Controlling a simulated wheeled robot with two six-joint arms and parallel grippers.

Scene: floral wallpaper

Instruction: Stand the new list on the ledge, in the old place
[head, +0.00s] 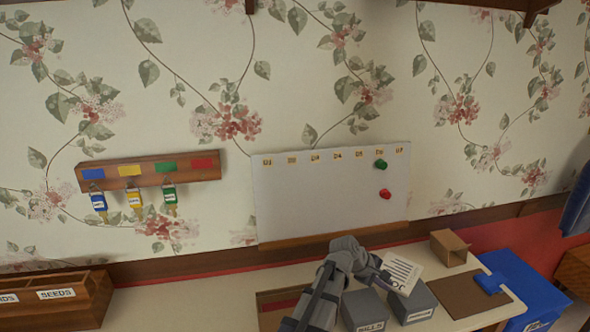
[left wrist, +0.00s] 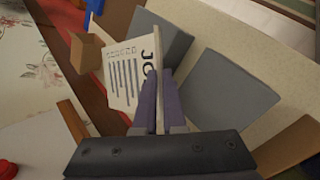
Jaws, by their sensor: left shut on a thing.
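The list is a white card (head: 402,271) with printed lines and large letters starting "JO". My left gripper (head: 378,276) is shut on its edge and holds it tilted above the grey boxes. The card also shows in the left wrist view (left wrist: 125,75), between the purple fingers (left wrist: 160,98). The ledge (head: 335,236) is a wooden strip along the bottom of the white board (head: 310,195) on the wall. The visible part of the ledge is bare, and the card is apart from it, to the right and in front. My right gripper is out of view.
Below the card stand two grey boxes, one marked BILLS (head: 366,313) and another (head: 413,303). A small brown box (head: 449,247), a brown panel (head: 457,294) and a blue bin (head: 523,283) are to the right. A key rack (head: 148,170) hangs left of the board.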

